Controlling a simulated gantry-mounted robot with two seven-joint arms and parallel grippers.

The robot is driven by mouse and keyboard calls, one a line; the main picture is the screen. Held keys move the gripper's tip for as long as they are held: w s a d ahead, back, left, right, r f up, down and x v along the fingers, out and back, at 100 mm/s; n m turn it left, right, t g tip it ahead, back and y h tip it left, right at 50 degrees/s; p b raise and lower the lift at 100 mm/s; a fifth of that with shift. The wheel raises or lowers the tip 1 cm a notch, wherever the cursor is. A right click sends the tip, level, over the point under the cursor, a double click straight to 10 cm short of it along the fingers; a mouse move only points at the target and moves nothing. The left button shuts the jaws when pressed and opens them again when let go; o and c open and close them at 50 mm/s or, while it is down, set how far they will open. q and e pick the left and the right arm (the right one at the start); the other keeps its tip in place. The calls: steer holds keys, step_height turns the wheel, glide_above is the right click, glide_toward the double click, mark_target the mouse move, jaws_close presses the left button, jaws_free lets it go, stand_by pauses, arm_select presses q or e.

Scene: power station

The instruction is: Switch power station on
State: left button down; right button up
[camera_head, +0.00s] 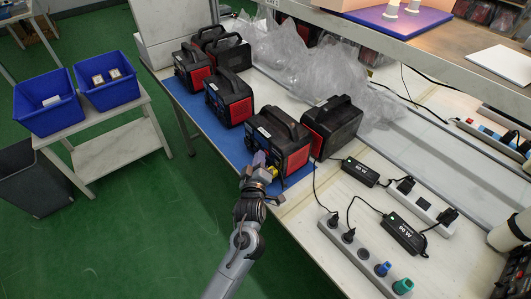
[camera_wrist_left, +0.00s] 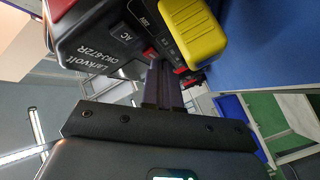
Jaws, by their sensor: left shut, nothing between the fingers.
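The black and red power station (camera_head: 284,134) nearest my left arm stands at the front edge of the bench on a blue mat. Its front panel (camera_wrist_left: 110,40) fills the upper part of the left wrist view, with "AC" and "Larkvolt CWJ-672R" lettering and small red switches. A yellow block (camera_wrist_left: 192,32) sits at the panel; it also shows in the head view (camera_head: 273,172). My left gripper (camera_head: 261,163) is shut and empty, its fingertips (camera_wrist_left: 160,70) close to the panel beside the red switches. Contact with a switch cannot be told. My right gripper is not seen.
Another power station (camera_head: 333,125) stands close to its right, and several more line the bench behind. Power strips (camera_head: 350,248) and black adapters (camera_head: 404,235) with cables lie at right. Crumpled plastic wrap (camera_head: 300,60) lies behind. Blue bins (camera_head: 47,112) stand on a side table at left.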

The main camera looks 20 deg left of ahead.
arm_select(q)
steer(key=shift+w+d, duration=0.1)
steer(key=shift+w, duration=0.05)
stand_by(0.3)
steer(key=shift+s+a+p, duration=0.25)
steer(key=shift+s+p, duration=0.15)
steer(key=shift+p, duration=0.1)
steer(key=shift+s+a, duration=0.2)
steer(key=shift+s, duration=0.15)
steer(key=shift+s+a+r+p, duration=0.15)
steer(key=shift+s+a+p, duration=0.25)
steer(key=shift+s+p, duration=0.4)
steer(key=s+a+p, duration=0.2)
steer(key=s+p, duration=0.1)
steer(key=shift+s+a, duration=0.2)
steer(key=shift+s, duration=0.05)
